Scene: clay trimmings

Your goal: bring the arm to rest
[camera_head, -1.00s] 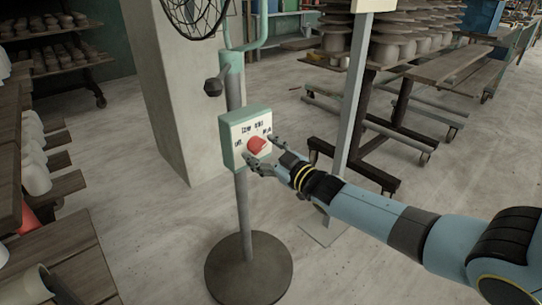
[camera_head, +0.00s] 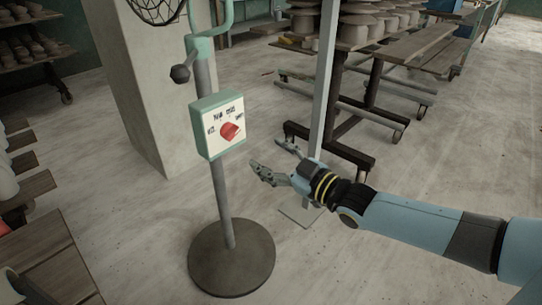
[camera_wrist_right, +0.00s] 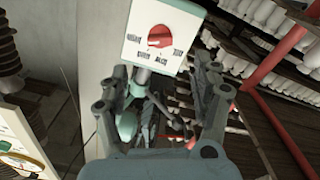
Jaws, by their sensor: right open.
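My right gripper (camera_head: 271,161) is open and empty in the head view. It hangs in the air to the right of the fan's control box (camera_head: 219,126) and a little below it, apart from it. The box is white-faced with a green edge and carries a red knob (camera_head: 231,131). In the right wrist view the box face (camera_wrist_right: 135,53) and the red knob (camera_wrist_right: 160,36) show beyond the open fingers (camera_wrist_right: 160,92). My left gripper is not in view.
The fan pole (camera_head: 221,195) stands on a round dark base (camera_head: 231,257). A grey post (camera_head: 323,80) rises behind my right gripper. Racks with pottery (camera_head: 370,20) stand at the back right. A wooden bench (camera_head: 45,262) is at the lower left. Pale floor is open at the right.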

